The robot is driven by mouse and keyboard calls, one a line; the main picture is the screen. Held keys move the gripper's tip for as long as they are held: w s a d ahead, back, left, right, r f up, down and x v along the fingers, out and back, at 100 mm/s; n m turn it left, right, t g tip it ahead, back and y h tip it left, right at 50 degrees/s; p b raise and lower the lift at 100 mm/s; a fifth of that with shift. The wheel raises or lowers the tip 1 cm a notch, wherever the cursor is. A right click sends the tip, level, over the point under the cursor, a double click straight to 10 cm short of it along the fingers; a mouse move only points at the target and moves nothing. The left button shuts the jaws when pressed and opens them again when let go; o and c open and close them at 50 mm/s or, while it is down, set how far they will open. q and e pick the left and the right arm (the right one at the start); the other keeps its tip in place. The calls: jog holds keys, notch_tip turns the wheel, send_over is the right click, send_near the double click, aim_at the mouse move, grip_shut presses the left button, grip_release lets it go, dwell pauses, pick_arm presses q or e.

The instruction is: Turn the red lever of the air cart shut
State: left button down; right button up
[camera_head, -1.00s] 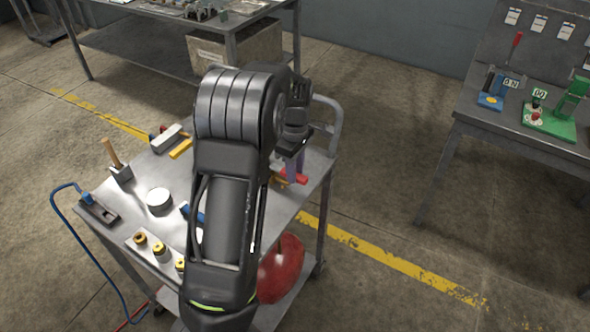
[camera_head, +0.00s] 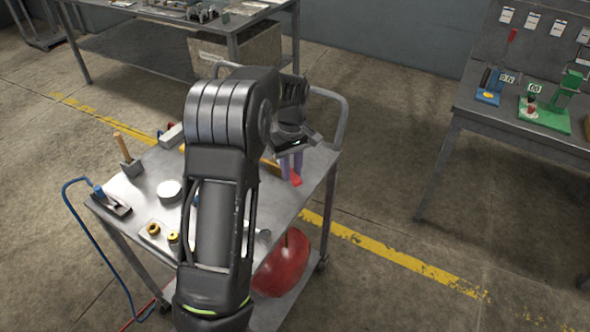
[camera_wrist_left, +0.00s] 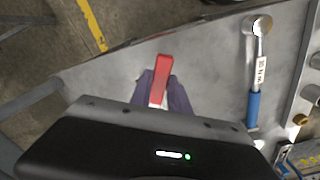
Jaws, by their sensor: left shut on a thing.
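The air cart is a grey metal cart (camera_head: 312,178) with a red tank (camera_head: 284,264) under its top. The red lever (camera_head: 295,179) is at the right side of the cart top. My left gripper (camera_head: 291,163) reaches over the cart from above, with its purple fingers shut on the lever. In the left wrist view the lever (camera_wrist_left: 163,66) lies between the fingers (camera_wrist_left: 160,90), its red end sticking out past them. The valve under the lever is hidden. My right gripper is not in view.
A blue-handled wrench (camera_wrist_left: 253,108) lies beside the lever on the cart top. A wooden-handled tool in a block (camera_head: 128,160), a white round thing (camera_head: 169,190) and yellow-black rings (camera_head: 154,229) stand further left. A blue hose (camera_head: 66,215) hangs off the left side. A workbench (camera_head: 480,118) stands right.

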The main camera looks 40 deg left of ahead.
pick_arm(q)
jog(key=s+a+m, duration=0.1)
jog(key=m, duration=0.1)
jog(key=s+m, duration=0.1)
jog(key=shift+s+a+m+b, duration=0.25)
jog(key=shift+a+m+b, duration=0.1)
jog(key=shift+m, duration=0.05)
jog(key=m, duration=0.1)
jog(key=s+a+m, duration=0.1)
jog(key=shift+s+a+m+b, duration=0.15)
jog(key=shift+a+m+b, duration=0.15)
jog(key=shift+m, duration=0.1)
jog(key=a+m, duration=0.1)
jog(key=s+a+m, duration=0.1)
jog(key=m, duration=0.1)
jog(key=shift+a, duration=0.15)
jog(key=shift+s+a+m+b, duration=0.25)
jog(key=shift+a+m, duration=0.6)
jog(key=shift+m, duration=0.45)
jog(key=shift+r, duration=0.1)
jog(key=c, duration=1.2)
grip_release()
jog(key=shift+c, duration=0.2)
